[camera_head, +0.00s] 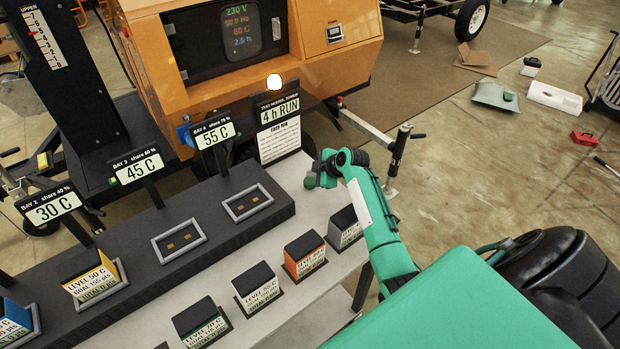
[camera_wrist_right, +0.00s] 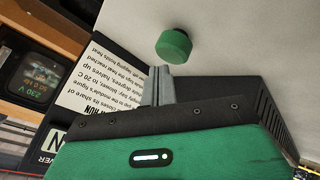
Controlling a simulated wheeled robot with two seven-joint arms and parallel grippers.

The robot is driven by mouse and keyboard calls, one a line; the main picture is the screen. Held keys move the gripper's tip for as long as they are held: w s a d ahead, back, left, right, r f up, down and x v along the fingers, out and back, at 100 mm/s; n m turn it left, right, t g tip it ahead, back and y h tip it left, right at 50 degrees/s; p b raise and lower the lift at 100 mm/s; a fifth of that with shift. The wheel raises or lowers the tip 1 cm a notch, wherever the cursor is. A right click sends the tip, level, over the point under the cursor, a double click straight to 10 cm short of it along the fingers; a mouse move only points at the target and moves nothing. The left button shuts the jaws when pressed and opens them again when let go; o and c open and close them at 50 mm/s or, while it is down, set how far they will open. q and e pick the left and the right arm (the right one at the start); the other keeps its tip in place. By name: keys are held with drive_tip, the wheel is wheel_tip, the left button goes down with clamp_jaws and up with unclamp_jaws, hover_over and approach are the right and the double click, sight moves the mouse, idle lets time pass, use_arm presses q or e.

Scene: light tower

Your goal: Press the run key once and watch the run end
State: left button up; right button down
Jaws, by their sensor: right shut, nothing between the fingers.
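The run key is a round green button (camera_wrist_right: 173,46) on the pale bench top in the right wrist view; a small green knob beside my gripper in the head view (camera_head: 309,181) looks like the same key. My right gripper (camera_head: 320,170) is shut and empty, close to it. In the wrist view its fingertips (camera_wrist_right: 160,74) point towards the key, with a small visible gap; the height between them is unclear. The "4 h RUN" sign (camera_head: 280,112) stands behind. The orange machine's screen (camera_head: 241,33) is lit with readings, and a lamp (camera_head: 273,81) glows white. My left gripper is out of view.
Bay signs read 30 C (camera_head: 52,207), 45 C (camera_head: 139,168) and 55 C (camera_head: 214,135). A yellow block (camera_head: 92,276) sits in a bay frame; two frames are empty. Orange (camera_head: 305,256), white (camera_head: 257,288), green and grey (camera_head: 345,226) blocks stand on the bench.

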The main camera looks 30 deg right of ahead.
sight(313, 181)
drive_tip(key=shift+r, duration=0.25)
wheel_tip(313, 181, up, 5)
drive_tip(key=p, duration=0.4)
drive_tip(key=shift+f, duration=0.1)
idle(0.8)
